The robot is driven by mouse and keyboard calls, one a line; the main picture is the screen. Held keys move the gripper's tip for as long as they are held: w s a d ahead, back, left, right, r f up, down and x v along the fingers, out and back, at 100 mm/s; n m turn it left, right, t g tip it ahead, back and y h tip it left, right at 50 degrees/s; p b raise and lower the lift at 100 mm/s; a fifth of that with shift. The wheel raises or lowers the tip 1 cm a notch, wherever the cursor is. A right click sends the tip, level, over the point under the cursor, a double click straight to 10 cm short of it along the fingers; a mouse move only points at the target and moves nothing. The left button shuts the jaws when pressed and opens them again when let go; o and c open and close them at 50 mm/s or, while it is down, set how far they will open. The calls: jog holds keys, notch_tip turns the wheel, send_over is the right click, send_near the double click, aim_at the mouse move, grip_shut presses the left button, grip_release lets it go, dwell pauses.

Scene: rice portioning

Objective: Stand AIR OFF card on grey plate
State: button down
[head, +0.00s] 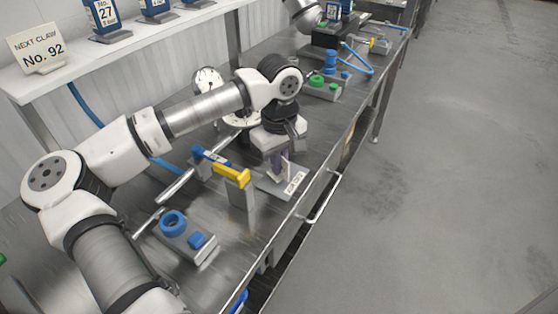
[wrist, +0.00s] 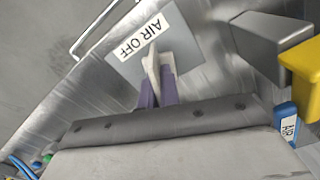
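White lettering panel reading AIR OFF (wrist: 146,36) appears to lie flat along one edge of the grey plate (wrist: 125,72); I cannot tell whether it is a loose card or a label. The plate also shows in the head view (head: 270,184), on the steel bench. My gripper (head: 284,166) points down over the plate. In the wrist view its purple fingers (wrist: 158,82) are close together, with pale, thin pieces at their ends. I cannot tell whether these are fingertips or an upright card seen edge-on. Contact with the plate is unclear.
A yellow handle (head: 232,176) on a grey block and a blue bar (head: 211,156) stand close left of the plate. A grey box with a blue ring (head: 173,222) is nearer. The bench's front edge and rail (head: 325,198) lie right of the plate.

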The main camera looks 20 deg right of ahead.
jog(key=shift+f, duration=0.1)
jog(key=shift+f+b, duration=0.15)
jog(key=shift+b, duration=0.15)
jog(key=c, duration=1.6)
grip_release()
jog(key=shift+r, duration=0.25)
notch_tip(320, 180, up, 12)
jog(key=shift+r, duration=0.1)
